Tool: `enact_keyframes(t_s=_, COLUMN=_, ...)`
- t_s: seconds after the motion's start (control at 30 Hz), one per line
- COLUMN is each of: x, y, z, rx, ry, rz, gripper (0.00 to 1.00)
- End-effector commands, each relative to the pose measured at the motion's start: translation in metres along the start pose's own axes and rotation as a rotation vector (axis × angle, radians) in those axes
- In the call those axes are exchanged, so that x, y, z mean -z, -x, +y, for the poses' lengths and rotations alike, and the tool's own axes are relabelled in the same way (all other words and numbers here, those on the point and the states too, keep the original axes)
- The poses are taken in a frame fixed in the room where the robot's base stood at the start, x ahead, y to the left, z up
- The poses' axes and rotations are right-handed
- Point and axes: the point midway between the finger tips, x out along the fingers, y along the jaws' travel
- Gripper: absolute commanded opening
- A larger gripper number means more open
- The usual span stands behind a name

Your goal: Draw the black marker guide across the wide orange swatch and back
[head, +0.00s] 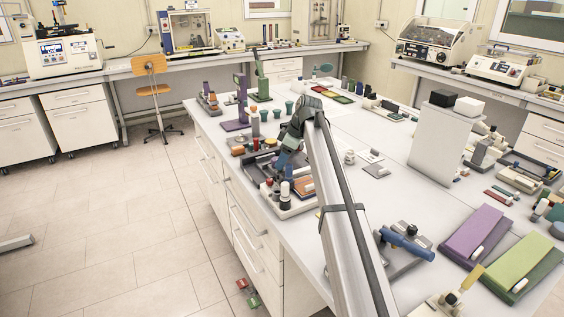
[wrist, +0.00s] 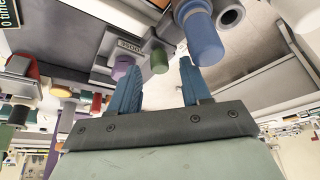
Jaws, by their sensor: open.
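My gripper (head: 280,163) hangs over the crowded left edge of the central bench. In the wrist view its two blue fingers (wrist: 160,85) are apart with nothing held between them. An orange-brown flat piece (head: 302,188), which looks like the orange swatch, lies on the bench just right of and below the gripper, with a small pale block on it. The black marker guide cannot be picked out for sure. A small black-topped white cylinder (head: 286,190) stands beside the orange piece. The arm hides part of this area.
A blue cylinder (wrist: 203,42) is close by the right finger in the wrist view, with a green cylinder (wrist: 159,62) beyond. A purple stand (head: 242,105) rises behind.

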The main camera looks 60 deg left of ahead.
Motion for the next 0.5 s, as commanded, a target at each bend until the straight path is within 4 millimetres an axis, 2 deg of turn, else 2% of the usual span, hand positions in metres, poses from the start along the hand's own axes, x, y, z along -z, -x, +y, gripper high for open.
enact_keyframes(t_s=0.2, x=-0.0004, y=-0.0129, z=0.0001, rx=0.0, ry=0.0, rz=0.0, gripper=0.48)
enact_keyframes(t_s=0.5, x=-0.0002, y=-0.0139, z=0.0001, rx=-0.001, ry=0.0, rz=0.0, gripper=0.48)
